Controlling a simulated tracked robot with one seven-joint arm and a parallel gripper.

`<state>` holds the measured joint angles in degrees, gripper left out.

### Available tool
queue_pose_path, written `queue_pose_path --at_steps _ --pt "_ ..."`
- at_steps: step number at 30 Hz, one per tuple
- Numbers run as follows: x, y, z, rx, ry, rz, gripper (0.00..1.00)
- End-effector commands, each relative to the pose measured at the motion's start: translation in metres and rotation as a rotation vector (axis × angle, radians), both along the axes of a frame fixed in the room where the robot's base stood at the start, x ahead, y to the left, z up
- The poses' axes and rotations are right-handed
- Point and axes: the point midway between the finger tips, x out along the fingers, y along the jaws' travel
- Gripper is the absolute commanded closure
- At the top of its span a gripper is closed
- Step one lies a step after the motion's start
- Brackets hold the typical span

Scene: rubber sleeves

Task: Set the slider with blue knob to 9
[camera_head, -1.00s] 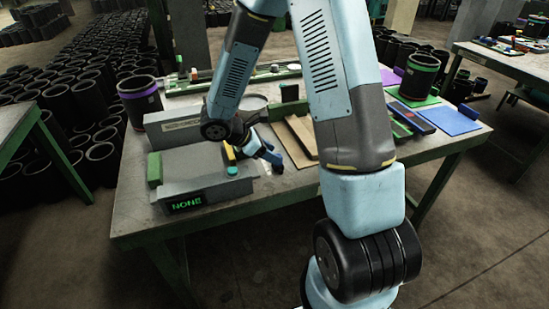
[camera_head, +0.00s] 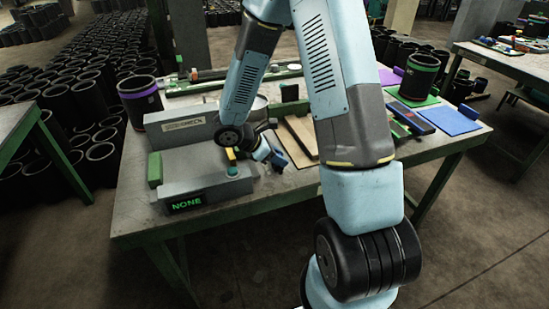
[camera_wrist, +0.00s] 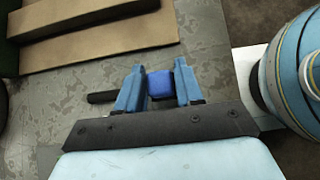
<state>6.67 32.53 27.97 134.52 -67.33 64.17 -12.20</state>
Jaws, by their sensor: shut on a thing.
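My gripper (camera_wrist: 159,73) has two blue fingers, shut on a small blue knob (camera_wrist: 160,84) between them in the wrist view. A short dark bar (camera_wrist: 102,97) sticks out to the left of the fingers; I cannot tell whether it belongs to the slider. The slider's scale and its setting are not readable. In the head view my gripper (camera_head: 274,156) is low over the bench, to the right of the grey box, and the knob cannot be made out there.
The grey box has a display (camera_head: 186,202) reading NONE, a teal button (camera_head: 232,171) and a green block (camera_head: 154,169). A brown wooden piece (camera_head: 300,136) lies right of my gripper. A black sleeve with a purple band (camera_head: 139,97) stands back left. The bench's front strip is clear.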

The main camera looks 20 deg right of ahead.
Motion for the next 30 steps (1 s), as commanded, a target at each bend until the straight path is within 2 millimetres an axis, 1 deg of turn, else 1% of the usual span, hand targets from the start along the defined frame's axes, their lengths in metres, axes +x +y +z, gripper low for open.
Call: queue_pose_path --at_steps 1,7,16,20,24,26,30 --pt "0.000 0.000 0.000 0.000 -0.001 0.001 0.81" --pt "0.000 0.000 0.000 0.000 -0.001 0.001 1.00" --pt "0.003 0.001 0.000 0.000 -0.001 0.001 1.00" --pt "0.017 0.001 0.000 0.000 -0.003 0.001 1.00" --pt "0.037 0.002 0.000 0.000 -0.004 0.002 1.00" --pt "0.041 0.001 0.000 -0.001 -0.001 0.003 1.00" --pt "0.041 0.001 0.000 -0.001 0.001 0.004 1.00"
